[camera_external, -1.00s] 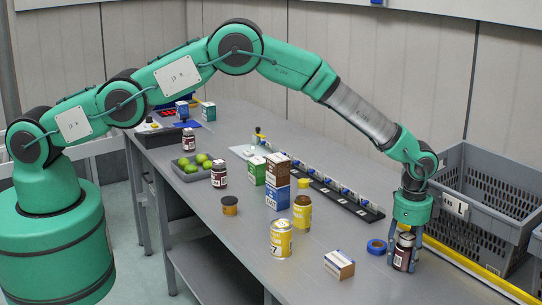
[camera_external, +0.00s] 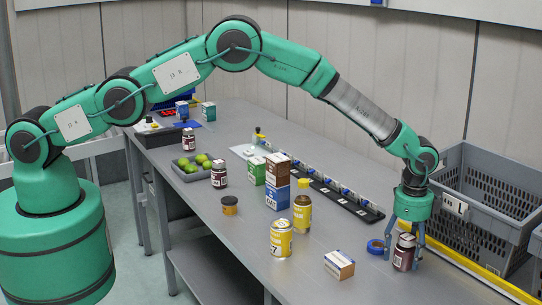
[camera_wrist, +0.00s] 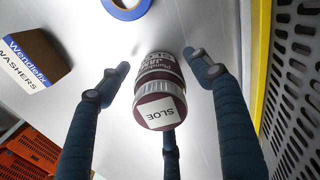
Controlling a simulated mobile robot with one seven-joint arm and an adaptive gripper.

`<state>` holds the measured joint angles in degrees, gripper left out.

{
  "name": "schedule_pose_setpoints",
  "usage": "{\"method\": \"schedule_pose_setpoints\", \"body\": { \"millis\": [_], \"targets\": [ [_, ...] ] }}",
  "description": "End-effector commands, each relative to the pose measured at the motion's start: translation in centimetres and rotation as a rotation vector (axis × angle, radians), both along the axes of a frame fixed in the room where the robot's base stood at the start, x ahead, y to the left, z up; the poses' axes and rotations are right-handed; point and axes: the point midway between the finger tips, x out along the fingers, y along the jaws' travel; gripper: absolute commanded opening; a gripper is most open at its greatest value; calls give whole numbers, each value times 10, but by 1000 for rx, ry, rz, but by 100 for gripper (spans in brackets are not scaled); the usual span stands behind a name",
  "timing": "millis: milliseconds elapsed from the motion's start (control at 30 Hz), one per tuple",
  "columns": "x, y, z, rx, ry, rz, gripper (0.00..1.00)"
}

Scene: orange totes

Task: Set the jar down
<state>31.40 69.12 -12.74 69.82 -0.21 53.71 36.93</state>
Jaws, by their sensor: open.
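My gripper (camera_external: 405,250) points down over the jar. Its fingers are spread apart around the jar, with visible gaps at both sides in the wrist view. A third finger shows below the jar there.
A roll of blue tape (camera_external: 376,247) lies just left of the jar. A small washers box (camera_external: 339,264) and a yellow can (camera_external: 281,240) stand further left. A grey crate (camera_external: 478,188) is at the right behind a yellow edge strip. Bare bench lies in front of the washers box.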

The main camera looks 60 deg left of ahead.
Motion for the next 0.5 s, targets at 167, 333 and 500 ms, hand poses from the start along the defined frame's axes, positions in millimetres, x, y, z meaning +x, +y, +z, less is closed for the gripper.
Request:
{"method": "schedule_pose_setpoints", "body": {
  "millis": [167,333,500],
  "targets": [
    [1,0,23,-1,-1,0,64],
    [1,0,50,-1,-2,0,64],
    [0,0,77,0,0,0,64]
  ]
}}
